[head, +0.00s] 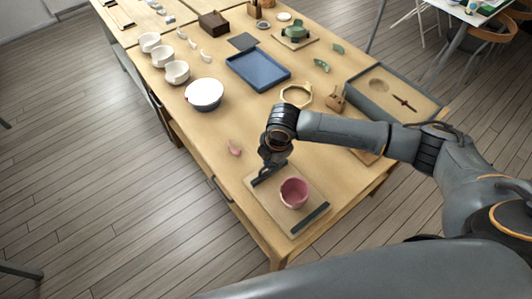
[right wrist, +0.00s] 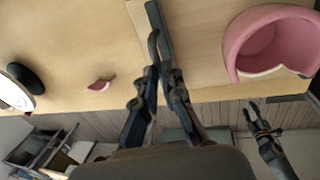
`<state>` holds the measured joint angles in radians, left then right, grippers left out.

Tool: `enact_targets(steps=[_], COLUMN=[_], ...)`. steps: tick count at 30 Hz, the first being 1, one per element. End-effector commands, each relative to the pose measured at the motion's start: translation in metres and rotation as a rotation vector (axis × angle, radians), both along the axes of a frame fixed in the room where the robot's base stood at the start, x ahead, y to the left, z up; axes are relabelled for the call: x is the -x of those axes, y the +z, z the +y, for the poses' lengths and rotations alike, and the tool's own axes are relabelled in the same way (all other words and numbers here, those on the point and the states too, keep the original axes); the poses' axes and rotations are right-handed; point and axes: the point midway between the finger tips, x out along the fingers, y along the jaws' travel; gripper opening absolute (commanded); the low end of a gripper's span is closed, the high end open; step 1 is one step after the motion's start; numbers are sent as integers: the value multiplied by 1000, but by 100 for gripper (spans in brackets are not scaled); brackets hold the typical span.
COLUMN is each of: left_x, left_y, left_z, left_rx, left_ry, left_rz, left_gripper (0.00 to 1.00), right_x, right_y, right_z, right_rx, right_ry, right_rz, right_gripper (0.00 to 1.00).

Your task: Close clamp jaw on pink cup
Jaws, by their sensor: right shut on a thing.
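The pink cup (head: 294,193) stands upright on a pale clamp board (head: 268,203) at the near end of the table. Its rim has a gap or notch in the right wrist view (right wrist: 234,58). A dark clamp jaw (head: 269,175) lies along the board's far-left side, apart from the cup. It also shows in the right wrist view (right wrist: 159,24). A second dark jaw (head: 310,220) lies near the opposite edge. My right gripper (head: 268,170) is shut on the first jaw. My left gripper (right wrist: 253,108) appears low in the right wrist view, open and empty, away from the board.
A pink shard (head: 234,148) lies left of the board. A white bowl (head: 204,94), a blue tray (head: 258,70) and a tan ring (head: 296,94) stand farther back. A grey-edged box (head: 394,95) is at the right. The table around the shard is clear.

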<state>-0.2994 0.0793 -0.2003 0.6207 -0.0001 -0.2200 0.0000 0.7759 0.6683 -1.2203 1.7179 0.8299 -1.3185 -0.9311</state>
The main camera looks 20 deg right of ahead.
Motion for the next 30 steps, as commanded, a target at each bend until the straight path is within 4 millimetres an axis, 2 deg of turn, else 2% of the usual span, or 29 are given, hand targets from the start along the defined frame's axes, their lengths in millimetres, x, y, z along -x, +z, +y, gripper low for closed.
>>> enact_targets(steps=[1,3,11,12,15,25,30], left_x=[0,0,0,0,0,3,2], left_y=[12,15,12,12,12,12,12], left_z=[0,0,0,0,0,2,2], left_rx=[0,0,0,0,0,-3,-2], left_ry=[0,1,1,1,1,0,0], left_rz=[0,0,1,1,1,3,3], left_gripper=[40,40,40,40,40,40,40], right_x=[10,16,16,16,16,16,19], right_y=[4,2,0,0,0,2,21], right_z=[-4,-6,-6,-6,-6,-6,-7], right_rx=[3,3,1,1,1,0,0], right_ry=[1,1,1,1,1,0,0], right_rz=[7,7,3,2,3,2,-1], right_gripper=[0,0,0,12,32,32,32])
